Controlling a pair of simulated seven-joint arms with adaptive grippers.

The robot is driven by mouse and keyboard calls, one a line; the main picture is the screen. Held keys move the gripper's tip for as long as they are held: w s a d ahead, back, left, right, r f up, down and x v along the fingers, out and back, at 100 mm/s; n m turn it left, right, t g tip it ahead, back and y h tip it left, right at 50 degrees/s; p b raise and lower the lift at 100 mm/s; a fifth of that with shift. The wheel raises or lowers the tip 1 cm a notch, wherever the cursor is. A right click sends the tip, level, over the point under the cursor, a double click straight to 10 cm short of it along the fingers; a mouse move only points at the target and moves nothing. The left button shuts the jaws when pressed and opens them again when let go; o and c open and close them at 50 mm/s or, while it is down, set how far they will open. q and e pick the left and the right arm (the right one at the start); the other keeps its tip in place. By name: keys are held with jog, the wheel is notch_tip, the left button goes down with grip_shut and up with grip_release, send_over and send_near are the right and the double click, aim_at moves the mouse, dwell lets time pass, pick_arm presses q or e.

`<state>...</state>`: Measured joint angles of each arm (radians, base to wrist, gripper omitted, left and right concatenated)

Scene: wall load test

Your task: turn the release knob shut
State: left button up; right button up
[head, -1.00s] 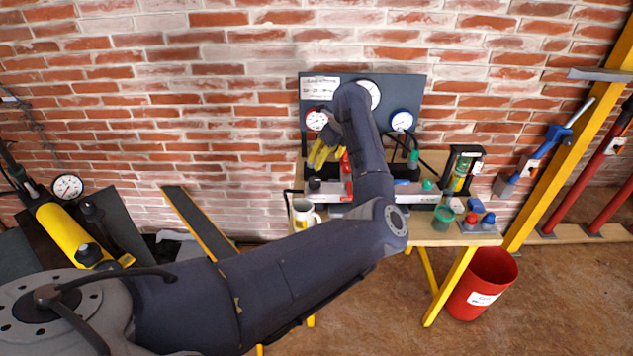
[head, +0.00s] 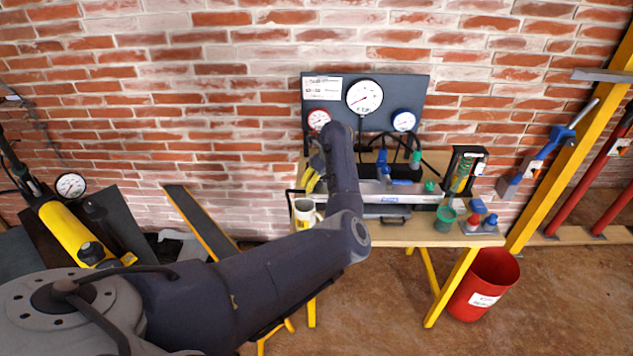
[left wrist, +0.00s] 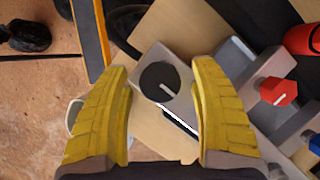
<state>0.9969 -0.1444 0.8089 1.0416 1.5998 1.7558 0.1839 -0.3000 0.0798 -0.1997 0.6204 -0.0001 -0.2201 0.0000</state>
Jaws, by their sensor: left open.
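A round black knob (left wrist: 159,82) with a white line sits on a grey block in the left wrist view, likely the release knob. My left gripper (left wrist: 161,66) is open, its yellow fingers on either side of the knob with gaps between. I cannot tell how far above it they are. In the head view the left gripper (head: 313,178) is over the left end of the bench, and my arm and gripper hide the knob. A red six-sided knob (left wrist: 278,91) stands farther right. My right gripper is not in view.
A white mug (head: 303,214) stands at the bench's front left, close to my left gripper. A gauge panel (head: 425,84) stands behind. A green cup (head: 445,218) and red and blue caps are at the right. A red bin (head: 482,284) stands on the floor.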

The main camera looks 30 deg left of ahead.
pick_arm(q)
jog(key=shift+f, duration=0.1)
jog(key=c, duration=1.2)
